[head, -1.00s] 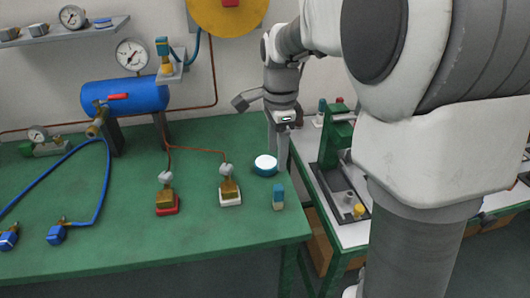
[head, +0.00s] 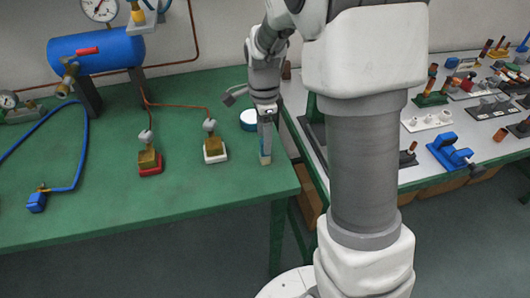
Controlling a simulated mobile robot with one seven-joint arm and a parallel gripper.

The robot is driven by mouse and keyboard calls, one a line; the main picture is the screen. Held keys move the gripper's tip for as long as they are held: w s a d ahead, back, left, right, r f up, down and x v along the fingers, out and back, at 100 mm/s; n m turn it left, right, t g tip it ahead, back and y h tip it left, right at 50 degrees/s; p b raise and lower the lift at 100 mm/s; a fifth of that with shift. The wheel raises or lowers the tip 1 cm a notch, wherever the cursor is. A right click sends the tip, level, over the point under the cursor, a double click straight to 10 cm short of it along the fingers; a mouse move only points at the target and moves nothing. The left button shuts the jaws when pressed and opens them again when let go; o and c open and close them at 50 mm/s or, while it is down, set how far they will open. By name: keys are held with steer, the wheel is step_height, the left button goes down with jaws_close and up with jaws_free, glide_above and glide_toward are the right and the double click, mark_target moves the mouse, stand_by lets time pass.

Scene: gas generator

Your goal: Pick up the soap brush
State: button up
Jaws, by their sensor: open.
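A small upright block with a tan lower part and a blue upper part, which I take to be the soap brush (head: 265,159), stands on the green table near its right front corner. My gripper (head: 265,143) points straight down at it, with the fingers at its upper part, open. The fingers hide most of the blue top. I cannot tell whether they touch it.
Valves on a white base (head: 215,151) and a red base (head: 150,164) stand further left, joined to copper pipes. The green table (head: 120,209) is clear in front. A white table (head: 409,150) with several parts stands right.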

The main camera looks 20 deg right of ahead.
steer(key=shift+s+f+b, duration=0.2)
steer(key=shift+f+b, duration=0.35)
steer(key=shift+f, duration=2.2)
steer(key=shift+c, duration=0.2)
jaws_close()
